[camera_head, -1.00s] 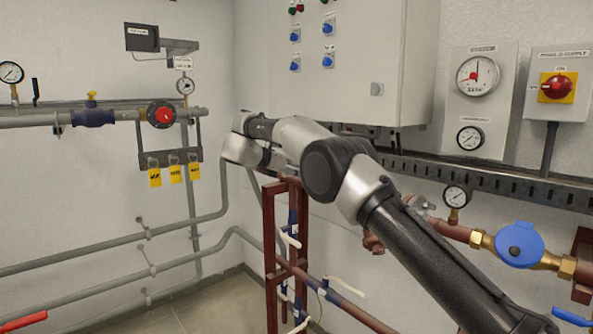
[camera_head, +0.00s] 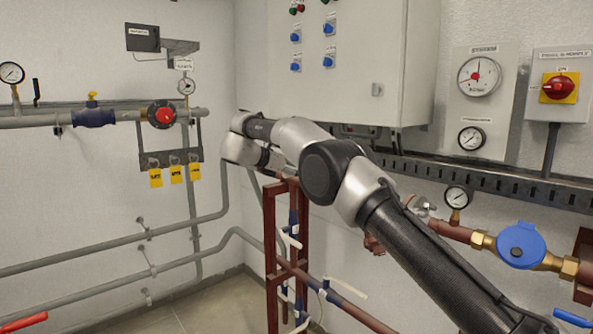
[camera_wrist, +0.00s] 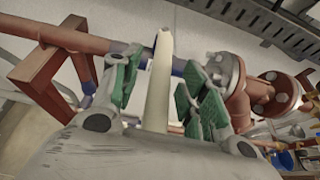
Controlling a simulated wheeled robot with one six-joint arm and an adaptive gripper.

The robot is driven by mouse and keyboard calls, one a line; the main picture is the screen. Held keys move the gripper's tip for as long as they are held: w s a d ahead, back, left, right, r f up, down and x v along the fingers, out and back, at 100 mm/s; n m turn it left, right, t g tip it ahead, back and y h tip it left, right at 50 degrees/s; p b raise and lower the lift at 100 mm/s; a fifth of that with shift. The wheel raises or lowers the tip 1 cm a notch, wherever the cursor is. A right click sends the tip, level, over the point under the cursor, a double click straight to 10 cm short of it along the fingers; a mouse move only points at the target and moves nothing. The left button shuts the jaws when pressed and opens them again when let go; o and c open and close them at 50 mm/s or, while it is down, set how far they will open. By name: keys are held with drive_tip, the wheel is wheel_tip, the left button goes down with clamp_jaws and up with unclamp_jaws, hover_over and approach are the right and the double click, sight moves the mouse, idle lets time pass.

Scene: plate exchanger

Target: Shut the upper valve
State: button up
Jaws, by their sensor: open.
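In the wrist view my gripper (camera_wrist: 161,84) is open, with green pads on both fingers. A long whitish valve lever (camera_wrist: 158,88) stands between the two fingers, with a visible gap on each side. The lever's lower end is hidden behind my gripper's body. In the head view my arm hides this valve, and my gripper's fingers cannot be made out.
A red-brown pipe frame (camera_head: 270,252) stands below my arm, with other white levers (camera_head: 290,239) low on it. A flange (camera_wrist: 223,70) is right of the lever. A blue-capped meter (camera_head: 521,245) is at the right. A grey cabinet (camera_head: 350,70) hangs above.

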drive_tip(key=v, duration=1.1)
drive_tip(key=shift+a+r, duration=0.2)
drive_tip(key=shift+s, duration=0.15)
